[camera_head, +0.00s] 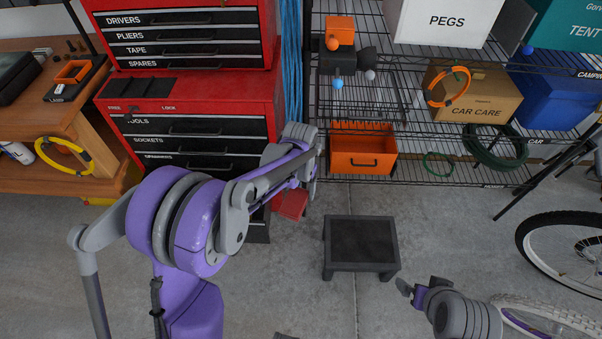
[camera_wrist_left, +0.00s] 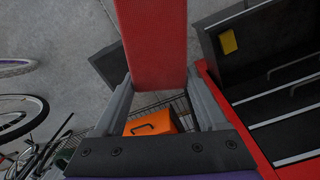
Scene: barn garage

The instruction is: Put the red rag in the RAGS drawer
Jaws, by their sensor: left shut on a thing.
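The red rag (camera_head: 290,203) is a flat red piece, held in front of the red tool chest. My left gripper (camera_wrist_left: 163,95) is shut on the red rag (camera_wrist_left: 152,40), which stretches out beyond the fingers. An open dark drawer (camera_wrist_left: 285,48) of the chest lies to the right of the rag in the left wrist view, with a small yellow thing inside. In the head view a strip of the open drawer (camera_head: 258,229) shows behind my left arm. No RAGS label is readable. My right gripper (camera_head: 412,291) is low at the right, away from the chest; its jaw gap is unclear.
The red tool chest (camera_head: 205,92) has shut labelled drawers above. A black step stool (camera_head: 361,243) stands on the floor right of the rag. An orange bin (camera_head: 362,156) sits on the wire rack's low shelf. Bicycle wheels (camera_head: 572,250) are at the right. Floor around the stool is clear.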

